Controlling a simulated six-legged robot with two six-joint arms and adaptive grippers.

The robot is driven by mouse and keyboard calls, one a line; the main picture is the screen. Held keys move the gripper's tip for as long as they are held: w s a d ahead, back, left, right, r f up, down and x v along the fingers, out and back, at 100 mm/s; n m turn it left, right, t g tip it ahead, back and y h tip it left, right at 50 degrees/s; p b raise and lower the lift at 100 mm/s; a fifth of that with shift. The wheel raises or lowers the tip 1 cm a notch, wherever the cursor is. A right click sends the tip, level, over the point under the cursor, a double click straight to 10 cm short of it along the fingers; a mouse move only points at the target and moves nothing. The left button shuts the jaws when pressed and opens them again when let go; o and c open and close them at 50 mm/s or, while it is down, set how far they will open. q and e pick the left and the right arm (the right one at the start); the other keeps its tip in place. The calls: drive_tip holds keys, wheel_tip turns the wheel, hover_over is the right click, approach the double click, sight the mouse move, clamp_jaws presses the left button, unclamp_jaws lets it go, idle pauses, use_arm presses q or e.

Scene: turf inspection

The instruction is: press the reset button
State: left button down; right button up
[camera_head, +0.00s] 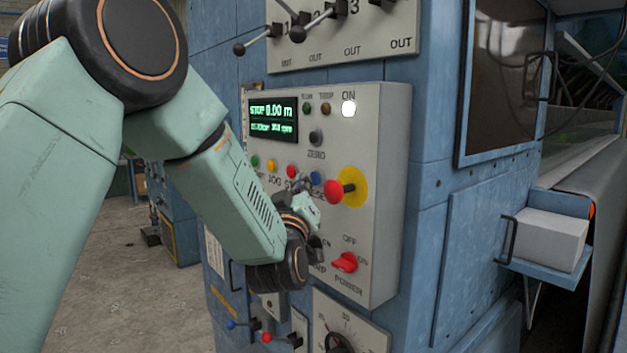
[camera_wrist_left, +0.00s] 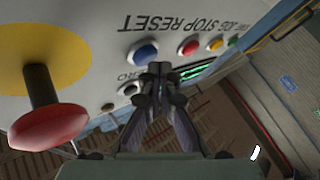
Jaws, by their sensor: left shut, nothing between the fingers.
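The blue reset button (camera_head: 315,178) sits at the right end of a row of coloured buttons on the grey control panel (camera_head: 385,150). In the left wrist view, which is upside down, the blue button (camera_wrist_left: 143,52) lies by the RESET label. My left gripper (camera_head: 306,200) is shut and empty, in front of the panel just below the button row. In the wrist view its closed fingertips (camera_wrist_left: 160,72) appear just beside the blue button, which stays uncovered. Touching is not visible. My right gripper is not in view.
A red mushroom knob (camera_head: 334,191) on a yellow disc stands out right beside the blue button. A red button (camera_head: 292,171) is on its left. A red power switch (camera_head: 344,263) is below. The display (camera_head: 272,119) reads STOP 0.00 m, and the ON lamp (camera_head: 348,109) is lit.

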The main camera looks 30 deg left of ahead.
use_arm(q)
drive_tip(key=shift+s+a, duration=0.1)
drive_tip(key=shift+s, duration=0.3)
drive_tip(key=shift+s+a, duration=0.3)
drive_tip(key=shift+s, duration=0.45)
drive_tip(key=shift+s+a, duration=0.35)
drive_tip(key=shift+s, duration=0.4)
drive_tip(key=shift+s+a, duration=0.3)
drive_tip(key=shift+s, duration=0.45)
